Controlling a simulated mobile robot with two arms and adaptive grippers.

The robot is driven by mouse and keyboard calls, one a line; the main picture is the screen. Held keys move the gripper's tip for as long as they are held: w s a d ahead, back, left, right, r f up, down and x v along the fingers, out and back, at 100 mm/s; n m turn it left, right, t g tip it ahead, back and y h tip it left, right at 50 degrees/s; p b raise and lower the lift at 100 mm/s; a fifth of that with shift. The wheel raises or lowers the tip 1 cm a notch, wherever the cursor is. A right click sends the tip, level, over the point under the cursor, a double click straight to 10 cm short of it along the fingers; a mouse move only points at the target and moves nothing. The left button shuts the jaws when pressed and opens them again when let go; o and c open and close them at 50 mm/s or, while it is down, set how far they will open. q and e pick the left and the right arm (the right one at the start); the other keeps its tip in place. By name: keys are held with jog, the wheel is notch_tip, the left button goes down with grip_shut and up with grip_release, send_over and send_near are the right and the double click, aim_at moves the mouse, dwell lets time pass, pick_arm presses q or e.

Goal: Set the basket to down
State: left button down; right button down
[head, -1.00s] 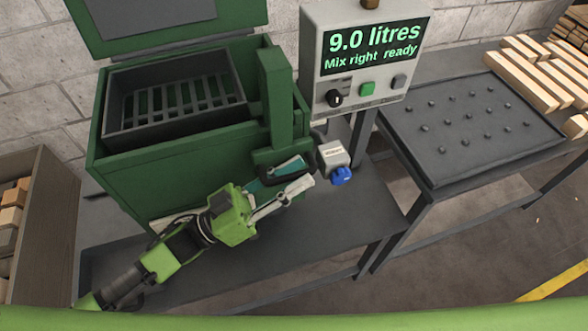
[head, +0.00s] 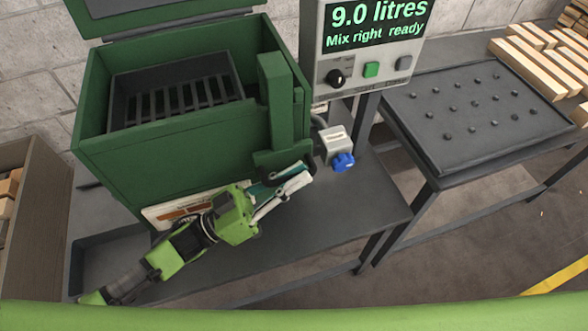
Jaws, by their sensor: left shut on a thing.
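The dark slatted basket (head: 178,98) sits inside the open green tank (head: 185,160), its near side partly hidden by the tank's front wall. A green upright (head: 278,100) stands at the tank's right front corner, with a dark handle part at its foot. My left gripper (head: 298,176) is at this foot, its pale fingers shut on the handle. The fingers hide most of the handle. My right gripper is not in view.
A control box (head: 362,50) reads "9.0 litres, Mix right ready". A blue valve knob (head: 343,162) is close to the right of my gripper. A studded dark table (head: 480,110) and timber strips (head: 530,65) are at the right.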

pick_arm(q)
notch_tip(320, 180, down, 8)
jog(key=b, duration=0.4)
jog(key=c, duration=2.1)
grip_release()
jog(key=shift+r, duration=0.15)
jog(key=shift+a, duration=0.1)
jog(key=v, duration=0.7)
jog(key=shift+s+a, duration=0.1)
jog(key=shift+a, duration=0.05)
